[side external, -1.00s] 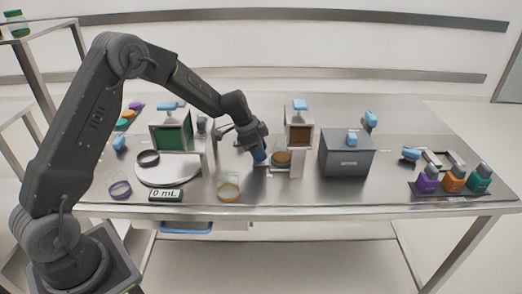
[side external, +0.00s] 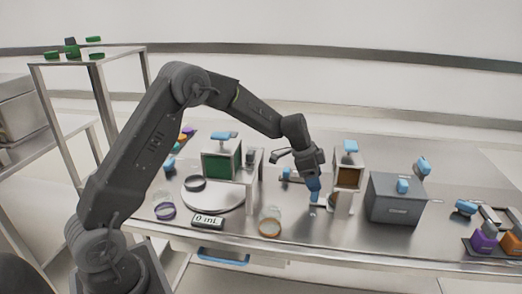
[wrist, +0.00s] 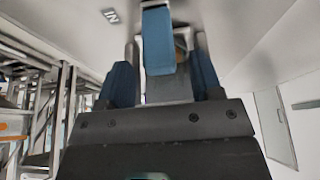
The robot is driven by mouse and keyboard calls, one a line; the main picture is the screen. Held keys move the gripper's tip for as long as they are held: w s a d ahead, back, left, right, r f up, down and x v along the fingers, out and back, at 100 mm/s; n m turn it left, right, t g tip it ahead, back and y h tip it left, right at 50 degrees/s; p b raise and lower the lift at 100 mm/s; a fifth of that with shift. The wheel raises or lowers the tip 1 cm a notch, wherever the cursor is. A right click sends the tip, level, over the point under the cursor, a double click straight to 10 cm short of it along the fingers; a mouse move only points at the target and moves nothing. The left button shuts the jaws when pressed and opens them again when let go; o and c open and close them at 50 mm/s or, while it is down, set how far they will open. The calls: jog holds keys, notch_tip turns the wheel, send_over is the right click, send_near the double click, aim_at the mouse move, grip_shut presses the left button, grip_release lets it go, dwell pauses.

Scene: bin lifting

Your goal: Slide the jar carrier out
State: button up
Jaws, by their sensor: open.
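The jar carrier (side external: 324,204) sits low in front of the dispenser with the amber window. Its blue handle (wrist: 157,40) stands up in the wrist view, in front of a grey plate. A bit of orange-brown (wrist: 180,45), likely the jar, shows behind the handle. My gripper (side external: 315,190) is open and points down at the carrier's handle end. In the wrist view its blue fingers (wrist: 163,65) stand on both sides of the handle, with gaps visible. The jar is mostly hidden behind my gripper and the handle.
The amber-window dispenser (side external: 348,177) stands just right of my gripper, and a grey bin (side external: 395,200) is further right. A green-window dispenser (side external: 222,166) and a round plate (side external: 225,203) are left. A glass with an amber ring (side external: 270,224) stands in front. The table between is clear.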

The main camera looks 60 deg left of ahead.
jog(key=v, duration=1)
jog(key=s+d+r+n+y, duration=0.1)
jog(key=s+d+r+n, duration=0.1)
jog(key=s, duration=0.7)
jog(key=s+d+r+n+t+y, duration=0.1)
jog(key=s+d+r+n, duration=0.2)
jog(key=s, duration=0.7)
notch_tip(320, 180, up, 4)
jog(key=shift+s+d+r, duration=0.15)
jog(key=shift+s+d, duration=0.05)
jog(key=shift+d, duration=0.9)
jog(key=w+a+f+m+g+h, duration=0.1)
jog(key=w+a+f+m, duration=0.3)
jog(key=w, duration=0.6)
jog(key=w+a+f+m+h, duration=0.1)
jog(key=w+a+f, duration=0.2)
jog(key=w+f, duration=0.45)
jog(key=x, duration=0.4)
jog(key=w+x, duration=0.1)
jog(key=x, duration=0.3)
jog(key=w+x, duration=0.1)
jog(key=x, duration=0.3)
jog(key=shift+w+d, duration=0.25)
